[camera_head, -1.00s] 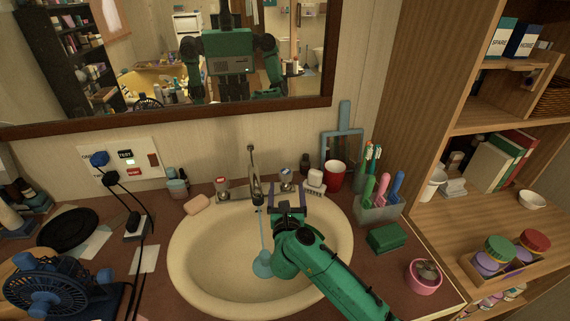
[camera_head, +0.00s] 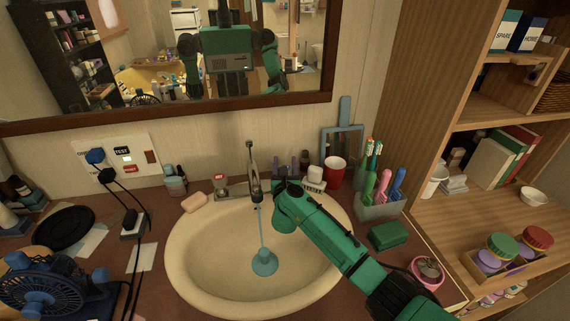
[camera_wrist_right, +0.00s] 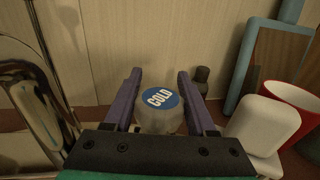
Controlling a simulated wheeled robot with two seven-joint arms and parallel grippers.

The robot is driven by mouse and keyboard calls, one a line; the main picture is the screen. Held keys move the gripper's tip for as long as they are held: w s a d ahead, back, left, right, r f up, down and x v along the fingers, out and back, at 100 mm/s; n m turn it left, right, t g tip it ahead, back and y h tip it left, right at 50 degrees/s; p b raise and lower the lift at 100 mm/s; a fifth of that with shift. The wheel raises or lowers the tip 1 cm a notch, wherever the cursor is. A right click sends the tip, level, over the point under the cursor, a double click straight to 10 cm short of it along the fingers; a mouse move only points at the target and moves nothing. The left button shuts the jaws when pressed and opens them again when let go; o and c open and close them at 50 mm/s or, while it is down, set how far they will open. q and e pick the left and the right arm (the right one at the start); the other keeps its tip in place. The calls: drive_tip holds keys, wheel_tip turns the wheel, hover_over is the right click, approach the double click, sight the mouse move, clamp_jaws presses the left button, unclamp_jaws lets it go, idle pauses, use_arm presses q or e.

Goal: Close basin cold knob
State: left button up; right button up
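The basin cold knob (camera_wrist_right: 160,108) shows in the right wrist view, with a blue cap marked COLD. It lies between the two fingers of my right gripper (camera_wrist_right: 158,88), which are apart on either side of it. I cannot tell whether either finger touches it. In the head view my right gripper (camera_head: 291,168) is over the back right rim of the basin (camera_head: 190,265) and hides the knob. The faucet (camera_head: 254,175) stands left of it, with water running into the basin. My left gripper is not seen directly.
The hot knob (camera_head: 221,186) and a soap bar (camera_head: 194,202) are left of the faucet. A dark bottle (camera_wrist_right: 201,80) is behind the knob.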

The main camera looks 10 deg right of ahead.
drive_tip(key=shift+a+r+m+h+b, duration=0.15)
drive_tip(key=shift+m+h+b, duration=0.25)
drive_tip(key=shift+h+b, duration=0.1)
drive_tip(key=shift+d+m+g+h+b, duration=0.3)
drive_tip(key=shift+m+h, duration=0.1)
drive_tip(key=shift+h, duration=0.3)
drive_tip(key=o, duration=1.4)
drive_tip(key=shift+s+f, duration=0.1)
drive_tip(key=shift+f, duration=0.1)
drive_tip(key=shift+s+a, duration=0.1)
drive_tip(key=shift+s, duration=0.15)
drive_tip(key=v, duration=1.4)
